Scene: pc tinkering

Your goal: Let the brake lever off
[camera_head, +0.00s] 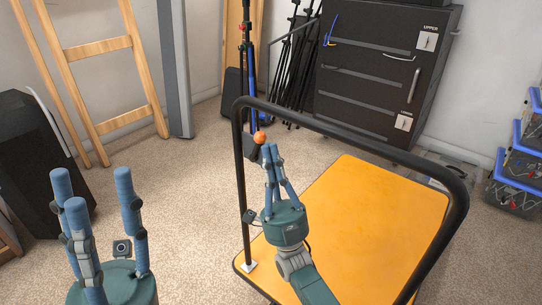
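The brake lever, with a round orange knob (259,137) on a dark arm, sits at the left upright of the black push handle of a trolley. My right gripper (272,158) is over the trolley, just in front of the knob. Its blue fingers are drawn together, with nothing visible between them. The fingertips appear very near the lever; I cannot tell whether they touch it. My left gripper (98,195) is at the lower left, away from the trolley, with its fingers spread wide and empty.
The trolley has a yellow deck (372,205) and a black tubular handle (352,136). A dark cabinet (375,75) stands behind it. Blue-lidded bins (518,175) stand at the right.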

